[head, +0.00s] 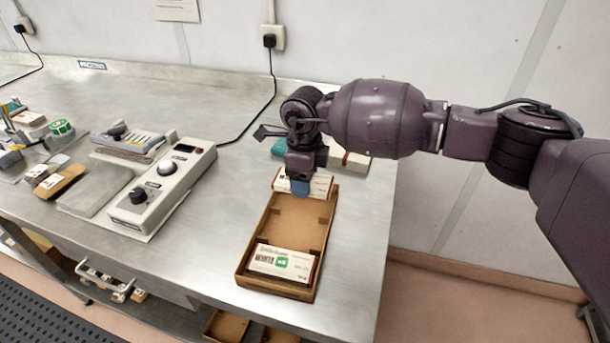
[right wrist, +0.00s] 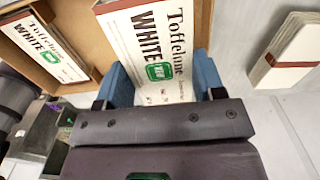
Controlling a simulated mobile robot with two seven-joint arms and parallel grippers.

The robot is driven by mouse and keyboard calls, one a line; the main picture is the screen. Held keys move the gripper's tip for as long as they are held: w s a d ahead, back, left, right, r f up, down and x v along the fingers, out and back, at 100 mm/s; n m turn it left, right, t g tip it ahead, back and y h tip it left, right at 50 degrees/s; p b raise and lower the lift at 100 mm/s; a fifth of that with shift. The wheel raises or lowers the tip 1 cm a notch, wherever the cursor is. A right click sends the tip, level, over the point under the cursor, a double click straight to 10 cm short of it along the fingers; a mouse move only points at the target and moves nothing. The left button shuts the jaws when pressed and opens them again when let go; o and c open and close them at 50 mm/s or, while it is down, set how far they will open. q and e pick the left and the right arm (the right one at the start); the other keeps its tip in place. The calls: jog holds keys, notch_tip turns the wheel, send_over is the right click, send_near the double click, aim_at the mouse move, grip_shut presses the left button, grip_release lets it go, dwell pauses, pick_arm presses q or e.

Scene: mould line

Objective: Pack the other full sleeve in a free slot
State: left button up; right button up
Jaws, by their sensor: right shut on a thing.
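My right gripper (head: 300,188) is shut on a white sleeve (head: 318,184) with a dark red end, at the far end of a shallow brown cardboard tray (head: 243,262). In the right wrist view the blue fingers (right wrist: 160,85) grip this sleeve (right wrist: 140,38), which reads "Toffelune White" with a green patch. I cannot tell whether it touches the tray floor. A second white sleeve (head: 282,263) with a green patch lies across the tray's near end; it also shows in the right wrist view (right wrist: 42,48). The tray's middle is bare. My left gripper is not in view.
White and brown-red packs (head: 350,160) lie behind the tray, partly hidden by my arm, near a teal item (head: 279,147). A grey control box (head: 165,185) with knobs stands to the left. Bare steel bench lies between the box and the tray. The bench's right edge is close.

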aim_at(305, 205)
jog(key=shift+f+b, duration=0.7)
jog(key=shift+f, duration=1.05)
jog(key=shift+f+b, duration=0.35)
jog(key=shift+f, duration=0.75)
jog(key=shift+f, duration=0.25)
